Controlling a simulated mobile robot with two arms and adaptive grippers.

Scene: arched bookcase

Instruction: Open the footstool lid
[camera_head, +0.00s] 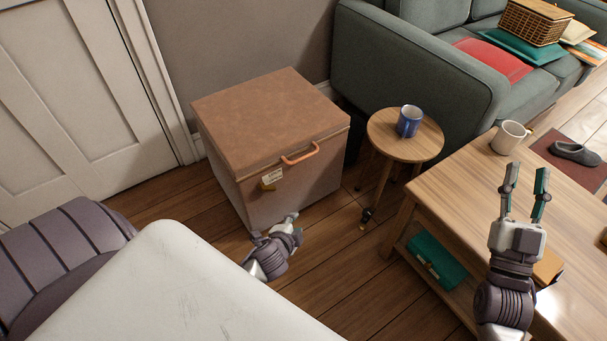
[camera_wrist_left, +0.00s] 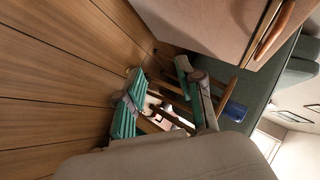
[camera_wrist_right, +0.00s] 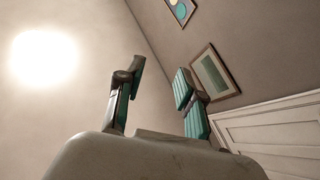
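The footstool (camera_head: 265,130) is a brown-pink box with a shut, padded lid (camera_head: 262,105) and stands against the wall. A copper-orange handle (camera_head: 300,154) is on its front near the lid seam, with a small tag (camera_head: 271,179) beside it. My left gripper (camera_head: 277,226) is low in front of the footstool, below the handle and apart from it. In the left wrist view its fingers (camera_wrist_left: 160,75) are spread and empty, with the handle (camera_wrist_left: 275,32) at the upper right. My right gripper (camera_head: 524,188) is raised over the coffee table, open and empty; its spread fingers also show in the right wrist view (camera_wrist_right: 160,70).
A round side table (camera_head: 393,145) with a blue mug (camera_head: 409,121) stands right of the footstool. The coffee table (camera_head: 455,195) with a white mug (camera_head: 508,137) is further right. A green sofa (camera_head: 420,70) is behind. Wooden floor (camera_head: 335,235) in front is clear.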

